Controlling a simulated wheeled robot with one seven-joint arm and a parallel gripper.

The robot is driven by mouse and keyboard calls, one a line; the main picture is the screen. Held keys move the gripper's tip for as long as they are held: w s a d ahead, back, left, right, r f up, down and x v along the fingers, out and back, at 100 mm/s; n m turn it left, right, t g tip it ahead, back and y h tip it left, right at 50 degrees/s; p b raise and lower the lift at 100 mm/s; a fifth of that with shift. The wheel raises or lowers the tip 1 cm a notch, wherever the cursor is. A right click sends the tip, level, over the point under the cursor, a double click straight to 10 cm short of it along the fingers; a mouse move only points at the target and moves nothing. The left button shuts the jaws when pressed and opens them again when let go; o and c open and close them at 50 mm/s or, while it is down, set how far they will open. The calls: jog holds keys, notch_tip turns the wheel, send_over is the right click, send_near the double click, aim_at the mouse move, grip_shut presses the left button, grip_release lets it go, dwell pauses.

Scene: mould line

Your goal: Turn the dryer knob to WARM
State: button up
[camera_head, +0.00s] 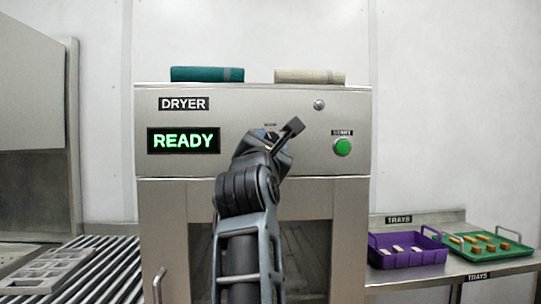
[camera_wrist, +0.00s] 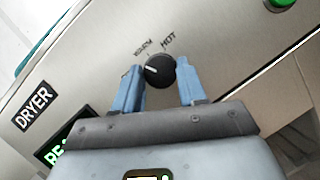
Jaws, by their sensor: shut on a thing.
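The dryer (camera_head: 350,108) stands in the middle of the head view, its display (camera_head: 184,141) reading READY in green. Its black round knob (camera_wrist: 160,70) shows in the wrist view, with a white pointer mark on its left side. The labels WARM (camera_wrist: 143,48) and HOT (camera_wrist: 169,40) sit above the knob there. The pointer points left, below WARM, toward a small label mostly hidden by the left finger. My gripper (camera_wrist: 157,72) has one finger on each side of the knob and is shut on it. In the head view my gripper (camera_head: 270,142) hides the knob.
A green button (camera_head: 342,147) is right of the knob. A teal roll (camera_head: 207,74) and a beige roll (camera_head: 309,76) lie on the dryer. A purple tray (camera_head: 408,257) and a green tray (camera_head: 488,258) stand on the right shelf. A roller conveyor (camera_head: 110,262) is at left.

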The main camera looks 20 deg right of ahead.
jog(key=shift+m+g+h+b, duration=0.35)
jog(key=shift+m+g+b, duration=0.3)
jog(key=shift+m+b, duration=0.7)
jog(key=shift+m+g+h+b, duration=0.35)
jog(key=shift+m+g+b, duration=0.35)
jog(key=shift+m, duration=1.15)
jog(key=shift+r, duration=0.1)
jog(key=o, duration=1)
jog(key=shift+o, duration=0.2)
jog(key=shift+a, duration=0.1)
jog(key=b+v, duration=0.1)
jog(key=v, duration=0.6)
jog(key=shift+s+a+b, duration=0.15)
jog(key=shift+s+b, duration=0.15)
jog(key=shift+b, duration=0.05)
